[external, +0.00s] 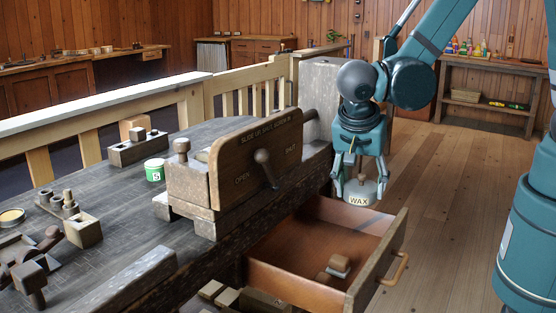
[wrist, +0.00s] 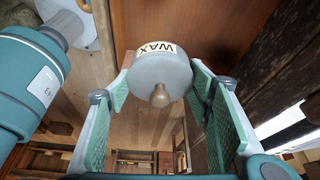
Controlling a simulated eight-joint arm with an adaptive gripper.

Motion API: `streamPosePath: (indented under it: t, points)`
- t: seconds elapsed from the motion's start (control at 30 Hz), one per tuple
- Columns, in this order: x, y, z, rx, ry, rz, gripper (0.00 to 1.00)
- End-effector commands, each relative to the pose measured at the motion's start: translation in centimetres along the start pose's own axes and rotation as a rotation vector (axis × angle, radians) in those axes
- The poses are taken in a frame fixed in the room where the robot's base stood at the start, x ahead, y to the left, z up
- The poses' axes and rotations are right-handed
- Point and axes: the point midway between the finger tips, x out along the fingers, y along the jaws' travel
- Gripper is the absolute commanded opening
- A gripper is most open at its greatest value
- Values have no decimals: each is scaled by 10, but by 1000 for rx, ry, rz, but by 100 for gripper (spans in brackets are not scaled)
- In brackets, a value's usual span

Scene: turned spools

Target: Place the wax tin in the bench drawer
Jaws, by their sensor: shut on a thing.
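The wax tin (external: 358,192) is a pale grey round tin with a cream WAX label. In the wrist view the tin (wrist: 150,72) shows its lid and knob between the finger pads. My gripper (external: 358,180) is shut on it and holds it in the air over the far right part of the bench drawer (external: 384,262). The drawer is pulled out below the bench, with reddish-brown inner walls and a handle on its front. The tin's underside is hidden in the wrist view.
Small wooden pieces (external: 335,268) lie in the drawer's near part; its far part looks clear. A wooden lever box (external: 230,165) marked OPEN and SHUT stands on the bench beside the drawer. A green-and-white tin (external: 154,170) and several wooden blocks sit on the bench top.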

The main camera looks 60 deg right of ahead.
Motion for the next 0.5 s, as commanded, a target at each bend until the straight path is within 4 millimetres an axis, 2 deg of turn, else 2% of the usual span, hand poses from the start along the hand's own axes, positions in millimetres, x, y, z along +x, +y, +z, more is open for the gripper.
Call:
streamPosePath:
  t: [0.2,0.5]
  points:
    - [26,0,11,0,0,0,29]
    - [37,0,15,0,0,0,29]
